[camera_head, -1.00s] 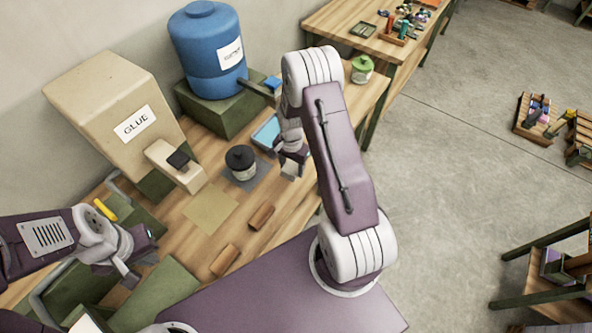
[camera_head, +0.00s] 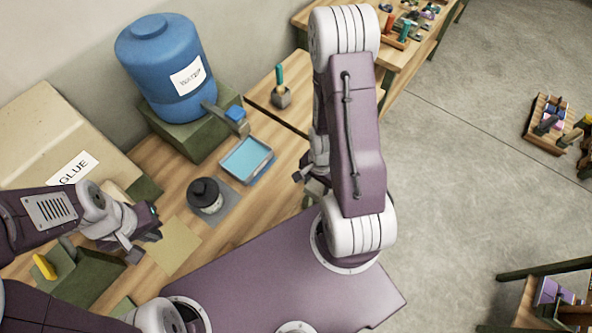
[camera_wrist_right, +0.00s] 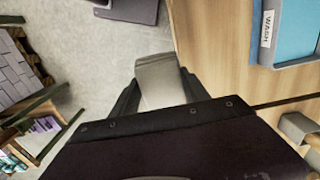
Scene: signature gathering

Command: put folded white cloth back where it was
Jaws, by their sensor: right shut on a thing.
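The folded white cloth (camera_wrist_right: 158,82) is pinched between the dark fingers of my right gripper (camera_wrist_right: 160,94) in the right wrist view. It is held near the bench's edge, with grey floor behind part of it. In the head view my right gripper (camera_head: 312,182) is partly hidden behind my arm, right of the blue wash tray (camera_head: 247,160), and the cloth is hard to make out. The tray's WASH label (camera_wrist_right: 267,29) shows in the wrist view. My left gripper (camera_head: 146,246) is at the left, empty, its fingers apart, above the bench near a tan sheet (camera_head: 174,246).
A blue water barrel (camera_head: 165,60) with a tap stands behind. A GLUE container (camera_head: 50,130) is at left. A cup with a green-handled tool (camera_head: 281,97) stands at the back. Bare wood (camera_head: 285,160) lies right of the tray.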

